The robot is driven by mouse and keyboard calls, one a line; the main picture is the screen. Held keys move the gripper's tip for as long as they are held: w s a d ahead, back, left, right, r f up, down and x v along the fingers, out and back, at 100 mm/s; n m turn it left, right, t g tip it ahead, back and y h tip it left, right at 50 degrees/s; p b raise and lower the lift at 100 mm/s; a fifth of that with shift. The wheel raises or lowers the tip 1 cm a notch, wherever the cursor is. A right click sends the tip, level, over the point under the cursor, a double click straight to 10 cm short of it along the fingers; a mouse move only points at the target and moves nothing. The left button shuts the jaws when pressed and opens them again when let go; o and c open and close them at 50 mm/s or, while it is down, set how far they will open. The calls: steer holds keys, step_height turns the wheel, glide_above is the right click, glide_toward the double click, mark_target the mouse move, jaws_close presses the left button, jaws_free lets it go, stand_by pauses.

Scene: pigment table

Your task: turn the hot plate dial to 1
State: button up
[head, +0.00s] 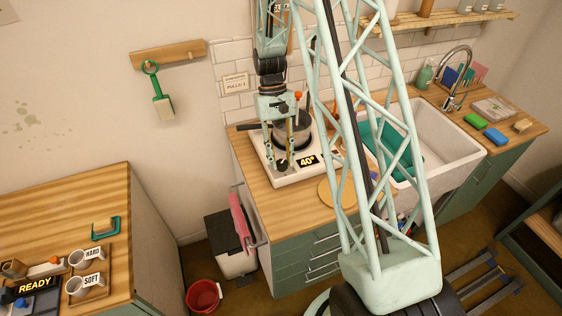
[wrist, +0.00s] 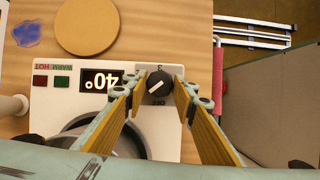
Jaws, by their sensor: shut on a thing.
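The hot plate (head: 300,177) is a white unit on the wooden counter, with a display (wrist: 100,81) reading 40°. Its dial (wrist: 159,85) is a round dark knob with a pale pointer line, on the front panel beside the display. The pointer is slanted, and a mark "OFF" and a number show around the knob; the other marks are hidden by my fingers. My gripper (wrist: 159,88) points down at the panel, with one finger on each side of the dial, shut on it. In the head view my gripper (head: 282,163) is at the hot plate's front edge.
A pot (head: 292,132) stands on the plate behind my gripper. A round wooden board (wrist: 87,25) lies on the counter beside the hot plate. Red and green lamps (wrist: 50,80) sit by the display. A pink towel (head: 238,218) hangs below the counter edge. The sink (head: 440,140) is to the right.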

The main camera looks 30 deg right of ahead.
steer(key=shift+d+m+y+b, duration=0.1)
steer(key=shift+m+y+b, duration=0.2)
steer(key=shift+m, duration=0.6)
steer(key=o, duration=0.8)
steer(key=shift+r, duration=0.1)
steer(key=shift+v, duration=5.9)
steer(key=shift+s, duration=0.15)
steer(key=shift+r, duration=0.1)
